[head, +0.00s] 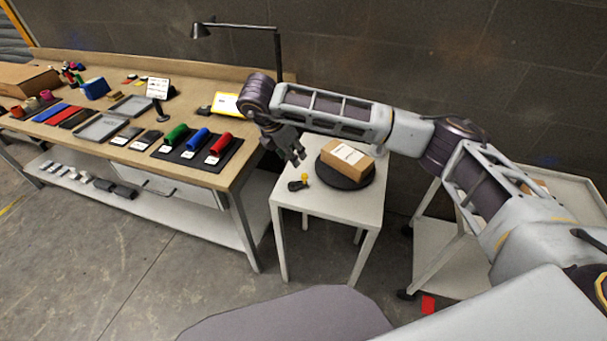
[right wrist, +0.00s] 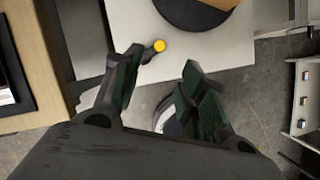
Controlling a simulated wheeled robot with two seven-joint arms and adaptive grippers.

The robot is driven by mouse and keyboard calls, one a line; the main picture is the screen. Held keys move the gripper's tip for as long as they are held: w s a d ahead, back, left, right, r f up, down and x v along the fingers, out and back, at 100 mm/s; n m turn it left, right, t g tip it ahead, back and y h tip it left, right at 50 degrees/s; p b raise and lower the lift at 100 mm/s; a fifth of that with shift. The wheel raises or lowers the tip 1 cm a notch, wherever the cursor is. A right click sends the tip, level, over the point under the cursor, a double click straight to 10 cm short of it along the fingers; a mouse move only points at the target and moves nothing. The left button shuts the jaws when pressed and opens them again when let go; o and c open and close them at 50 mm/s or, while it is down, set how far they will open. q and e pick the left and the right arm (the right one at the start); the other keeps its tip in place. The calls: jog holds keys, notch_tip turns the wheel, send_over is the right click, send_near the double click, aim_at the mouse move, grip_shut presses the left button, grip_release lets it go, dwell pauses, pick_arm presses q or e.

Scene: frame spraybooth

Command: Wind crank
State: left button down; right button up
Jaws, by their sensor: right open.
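A small crank with a yellow knob (head: 305,177) and a dark base sits near the front left edge of a small white table (head: 355,207). Beside it is a round dark turntable (head: 325,174) bearing a cardboard box (head: 347,160) with a white label. My right gripper (head: 298,159) hangs just above the crank, fingers pointing down. In the right wrist view my right gripper (right wrist: 163,65) is open and empty, and the yellow knob (right wrist: 159,45) shows near the left fingertip, beyond the gap. I cannot tell whether they touch. My left gripper is not in view.
A long wooden workbench (head: 185,185) on the left holds colored rolls, trays and a black lamp (head: 240,27). A white cart (head: 440,240) stands at the right. A dark wall is behind. The white table's front right is clear.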

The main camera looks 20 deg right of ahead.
aim_at(304, 175)
jog(key=shift+f, duration=0.15)
jog(key=p+x, duration=0.1)
jog(key=x, duration=1)
jog(key=shift+d+f, duration=0.15)
jog(key=shift+f, duration=0.05)
jog(key=shift+x, duration=1)
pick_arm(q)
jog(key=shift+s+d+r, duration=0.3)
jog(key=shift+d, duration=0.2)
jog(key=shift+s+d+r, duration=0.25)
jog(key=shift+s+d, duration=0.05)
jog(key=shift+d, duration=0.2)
pick_arm(e)
jog(key=shift+w, duration=0.1)
jog(key=shift+c, duration=0.9)
jog(key=c, duration=0.5)
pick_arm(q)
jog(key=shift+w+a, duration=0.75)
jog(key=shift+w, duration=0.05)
pick_arm(e)
grip_shut()
